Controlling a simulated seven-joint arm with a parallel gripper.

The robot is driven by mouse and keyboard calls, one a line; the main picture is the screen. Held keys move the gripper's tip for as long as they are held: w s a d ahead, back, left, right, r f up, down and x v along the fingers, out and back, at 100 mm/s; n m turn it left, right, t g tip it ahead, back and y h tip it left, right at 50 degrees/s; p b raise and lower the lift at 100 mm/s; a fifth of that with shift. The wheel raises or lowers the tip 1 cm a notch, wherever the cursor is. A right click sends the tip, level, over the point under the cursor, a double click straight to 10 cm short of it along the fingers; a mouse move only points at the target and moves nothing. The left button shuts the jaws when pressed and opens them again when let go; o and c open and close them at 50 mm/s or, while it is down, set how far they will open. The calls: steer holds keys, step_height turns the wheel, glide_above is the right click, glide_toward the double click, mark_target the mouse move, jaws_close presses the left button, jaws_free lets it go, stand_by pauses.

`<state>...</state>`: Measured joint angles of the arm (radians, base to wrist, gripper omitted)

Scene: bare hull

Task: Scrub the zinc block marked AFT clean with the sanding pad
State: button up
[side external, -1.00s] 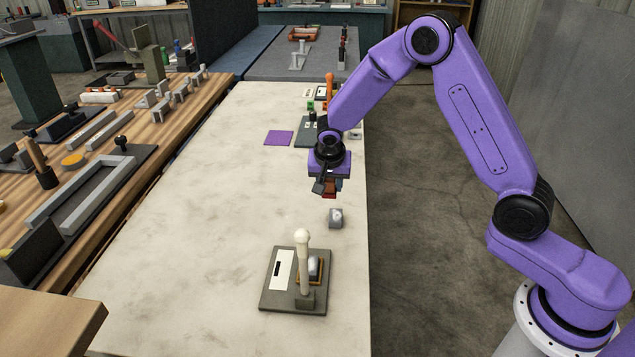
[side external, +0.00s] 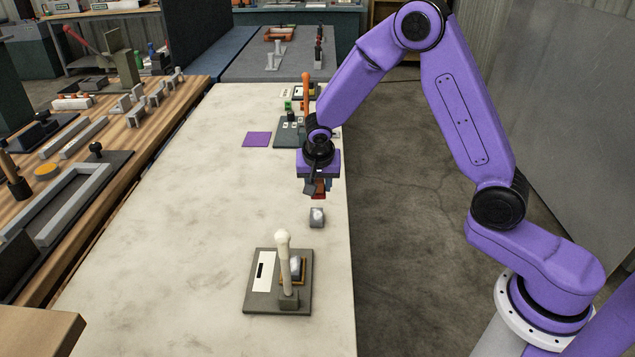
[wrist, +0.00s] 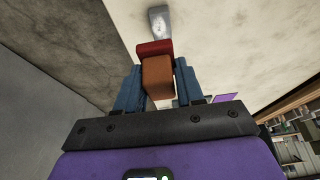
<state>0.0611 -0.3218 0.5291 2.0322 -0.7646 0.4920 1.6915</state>
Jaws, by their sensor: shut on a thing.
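My gripper (side external: 317,190) points down over the pale table, its blue fingers (wrist: 158,85) shut on a brown block with a red part (wrist: 157,75), which looks like the sanding pad. A small grey metal block with a pale patch on top (side external: 317,217) stands just in front of the held pad; it also shows in the wrist view (wrist: 160,21). A gap between pad and block seems to show. A second pale grey block (side external: 296,266) sits in a fixture, partly behind its white-knobbed lever (side external: 284,262). I cannot read AFT on either block.
The fixture's dark base plate (side external: 262,300) bears a white plate with a black mark (side external: 264,271). A purple square (side external: 257,139) lies farther back, beside a grey board with small items (side external: 287,133). An orange-handled tool (side external: 306,88) stands behind. The table's left and middle are clear.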

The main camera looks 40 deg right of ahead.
steer(key=shift+s+d+r+n, duration=0.1)
steer(key=shift+s+d+n, duration=0.3)
steer(key=shift+n, duration=0.1)
steer(key=shift+s+d+n+t+y, duration=0.65)
steer(key=shift+s+n+y, duration=0.75)
steer(key=shift+s+n, duration=2.7)
steer(key=w+a+f+n+g+y, duration=0.1)
steer(key=w+a+n+g+y, duration=0.1)
steer(key=a+n, duration=0.5)
steer(key=w+a+f+n+g+y, duration=0.1)
steer(key=w+a+n+g+y, duration=0.1)
steer(key=a+n, duration=0.5)
steer(key=w+n, duration=0.1)
steer(key=n, duration=0.2)
steer(key=shift+n+y, duration=0.3)
steer(key=shift+y, duration=0.1)
